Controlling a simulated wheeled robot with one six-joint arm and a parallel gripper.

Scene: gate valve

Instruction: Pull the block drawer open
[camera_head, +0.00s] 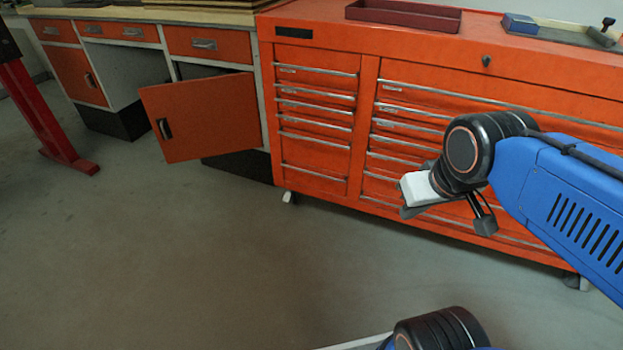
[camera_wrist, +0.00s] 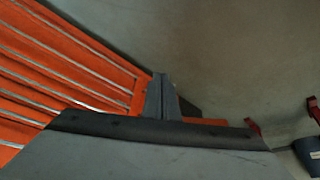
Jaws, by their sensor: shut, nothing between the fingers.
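The orange tool chest (camera_head: 308,170) has two columns of shut drawers with long metal edge strips. The orange workbench to its left has shut top drawers with small metal pulls, including the right drawer (camera_head: 208,45). I cannot tell which drawer is the block drawer. My gripper (camera_wrist: 161,82) is shut and empty in the wrist view, its fingers together. In the head view my gripper is in front of the chest's right drawer column, and its fingers are not clear. The chest's drawer strips show at the left in the wrist view (camera_wrist: 60,60). My gripper holds no handle.
An orange cabinet door (camera_head: 205,115) stands open from the bench into the room. A red post with a foot (camera_head: 70,160) stands at far left. A dark red tray (camera_head: 403,14) and a blue box (camera_head: 520,23) lie on the chest. The grey floor (camera_head: 170,270) in front is clear.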

